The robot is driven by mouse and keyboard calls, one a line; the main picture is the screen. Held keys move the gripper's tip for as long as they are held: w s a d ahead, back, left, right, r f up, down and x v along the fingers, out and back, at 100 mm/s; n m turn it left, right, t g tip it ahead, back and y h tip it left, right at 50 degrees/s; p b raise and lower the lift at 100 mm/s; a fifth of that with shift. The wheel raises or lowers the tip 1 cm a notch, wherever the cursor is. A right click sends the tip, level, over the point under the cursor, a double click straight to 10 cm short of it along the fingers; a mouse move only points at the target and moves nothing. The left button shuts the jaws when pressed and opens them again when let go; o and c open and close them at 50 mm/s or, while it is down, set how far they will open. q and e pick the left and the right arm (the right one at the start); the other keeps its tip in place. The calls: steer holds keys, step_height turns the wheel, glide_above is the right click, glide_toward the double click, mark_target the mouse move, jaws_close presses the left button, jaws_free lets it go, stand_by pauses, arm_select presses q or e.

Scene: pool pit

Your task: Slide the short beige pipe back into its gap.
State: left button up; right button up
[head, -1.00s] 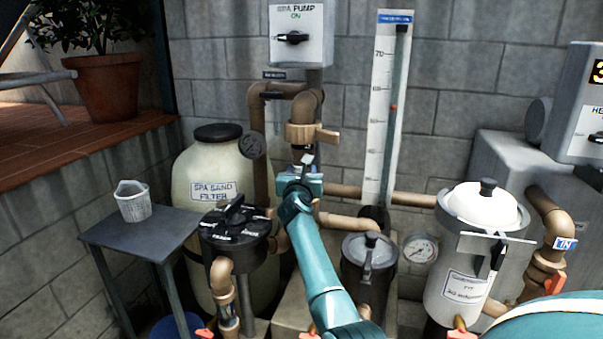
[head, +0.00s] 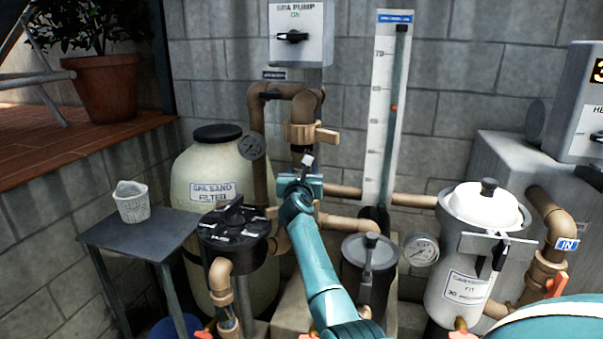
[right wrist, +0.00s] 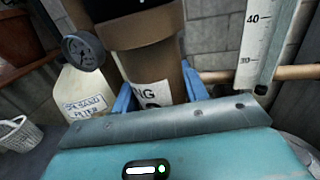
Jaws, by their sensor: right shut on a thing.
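The short beige pipe (right wrist: 172,72) stands roughly upright in the right wrist view, with a white label on its side. My right gripper (right wrist: 160,98) is shut on it, with a blue finger on each side. In the head view the right gripper (head: 302,184) is below the brown valve fitting (head: 302,134), and little of the pipe shows. In the wrist view the pipe's top is close under a dark collar (right wrist: 135,30); I cannot tell whether they touch. The pipe's lower end is hidden by the gripper. My left gripper is not in view.
The sand filter tank (head: 212,172) with its gauge stands left of the gripper. A black multiport valve (head: 236,232) is lower left. A tall flow scale (head: 384,120) and a horizontal pipe (head: 412,200) are to the right. A small table (head: 150,240) holds a white basket (head: 131,203).

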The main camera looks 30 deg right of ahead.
steer(key=o, duration=1)
steer(key=shift+s+d+f, duration=0.1)
steer(key=shift+d+f, duration=0.25)
steer(key=shift+d, duration=0.05)
steer(key=shift+o, duration=1.4)
steer(key=shift+d+f, duration=0.15)
steer(key=shift+o, duration=0.8)
steer(key=shift+a+r, duration=0.2)
steer(key=shift+o, duration=0.4)
steer(key=shift+f, duration=0.1)
steer(key=shift+a, duration=0.15)
